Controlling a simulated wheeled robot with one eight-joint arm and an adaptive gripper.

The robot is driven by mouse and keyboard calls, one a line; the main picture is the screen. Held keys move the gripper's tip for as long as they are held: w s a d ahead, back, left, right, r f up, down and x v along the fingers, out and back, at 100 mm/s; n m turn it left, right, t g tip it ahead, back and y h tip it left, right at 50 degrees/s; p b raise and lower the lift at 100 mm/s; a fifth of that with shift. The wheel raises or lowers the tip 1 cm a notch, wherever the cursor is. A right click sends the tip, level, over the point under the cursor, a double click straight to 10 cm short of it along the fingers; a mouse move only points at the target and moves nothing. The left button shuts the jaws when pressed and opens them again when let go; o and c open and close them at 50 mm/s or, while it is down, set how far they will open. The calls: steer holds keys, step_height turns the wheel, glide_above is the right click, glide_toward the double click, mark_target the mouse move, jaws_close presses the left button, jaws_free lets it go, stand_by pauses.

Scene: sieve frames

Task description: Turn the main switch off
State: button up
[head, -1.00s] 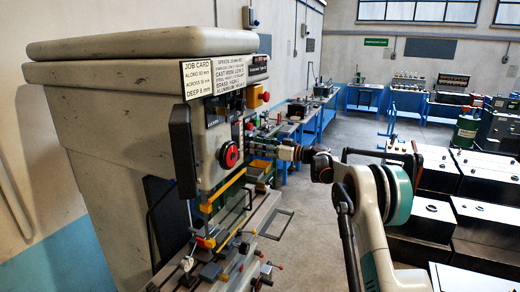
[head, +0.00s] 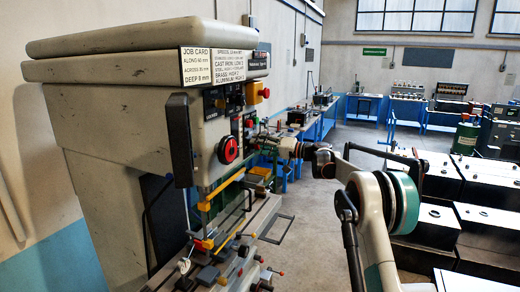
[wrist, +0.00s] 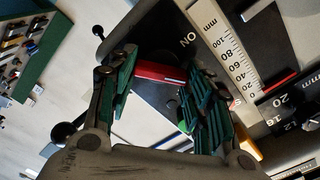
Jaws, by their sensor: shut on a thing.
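The main switch shows in the wrist view as a red bar handle (wrist: 158,72) on a dark plate, with the letters ON beside it. My gripper (wrist: 160,80) has its two green ribbed fingers on either side of the handle and is shut on it. In the head view my gripper (head: 262,143) reaches the right side of the machine head (head: 110,100); its fingertips and the handle are too small there to tell apart. The handle lies across the gap between the fingers, and its lower part is partly hidden.
A millimetre scale (wrist: 225,55) lies close to the right finger. The milling table (head: 225,262) is below. Open floor (head: 310,225) lies to the right.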

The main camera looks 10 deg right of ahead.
steer(key=m+b, duration=0.1)
steer(key=m, duration=0.5)
steer(key=shift+f+m+b, duration=0.1)
steer(key=shift+m+b, duration=0.2)
steer(key=shift+m, duration=0.1)
stand_by(0.3)
steer(key=shift+c, duration=0.2)
steer(key=o, duration=1.1)
steer(key=shift+w+d, duration=0.1)
steer(key=v, duration=1.2)
